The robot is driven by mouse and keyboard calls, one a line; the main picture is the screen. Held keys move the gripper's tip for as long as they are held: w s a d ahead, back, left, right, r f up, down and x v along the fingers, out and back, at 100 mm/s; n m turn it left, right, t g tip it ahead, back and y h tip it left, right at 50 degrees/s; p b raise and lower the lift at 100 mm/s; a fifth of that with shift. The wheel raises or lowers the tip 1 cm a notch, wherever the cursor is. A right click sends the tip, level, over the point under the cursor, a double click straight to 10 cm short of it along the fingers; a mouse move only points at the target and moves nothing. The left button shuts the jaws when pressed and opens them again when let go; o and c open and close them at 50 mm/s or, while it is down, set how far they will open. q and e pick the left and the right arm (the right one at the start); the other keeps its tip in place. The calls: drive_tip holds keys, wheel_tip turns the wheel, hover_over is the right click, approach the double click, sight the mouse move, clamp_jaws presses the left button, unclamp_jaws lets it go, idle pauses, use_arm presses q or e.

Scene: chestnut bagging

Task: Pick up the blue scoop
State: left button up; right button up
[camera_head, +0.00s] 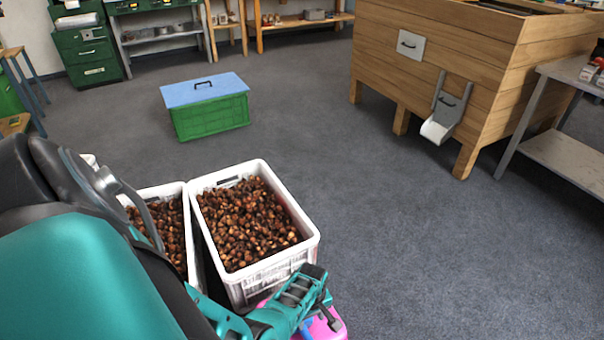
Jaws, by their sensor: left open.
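My left gripper (325,298) is at the bottom centre, in front of the near corner of a white crate of chestnuts. Its jaws are open, and I see nothing held between them. Below it, at the bottom edge, is a pink object (329,327), mostly hidden by the gripper and cut off by the frame. A small blue patch (305,331) shows beside the pink; I cannot tell whether it is the blue scoop. No other part of a blue scoop is clear. My right gripper is out of view.
Two white crates, one right (309,236) and one left (189,217), hold chestnuts. A green crate with a blue lid (211,115) stands behind them. A wooden hopper (440,70) with a chute (437,130) and a grey table (565,155) stand at right. Middle floor is clear.

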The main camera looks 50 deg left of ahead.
use_arm(q)
drive_tip(key=b, duration=0.6)
hover_over(308, 336)
wheel_tip(308, 336, down, 7)
drive_tip(key=shift+r, duration=0.2)
drive_tip(key=shift+f+b, duration=0.95)
drive_tip(key=shift+b, duration=0.3)
wheel_tip(308, 336, down, 3)
drive_tip(key=b, duration=0.3)
drive_tip(key=shift+f+b, duration=0.4)
drive_tip(key=shift+b, duration=0.1)
drive_tip(key=shift+f, duration=0.1)
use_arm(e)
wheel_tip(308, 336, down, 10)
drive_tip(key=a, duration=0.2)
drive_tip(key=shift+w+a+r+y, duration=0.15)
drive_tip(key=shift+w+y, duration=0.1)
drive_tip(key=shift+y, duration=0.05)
use_arm(q)
clamp_jaws()
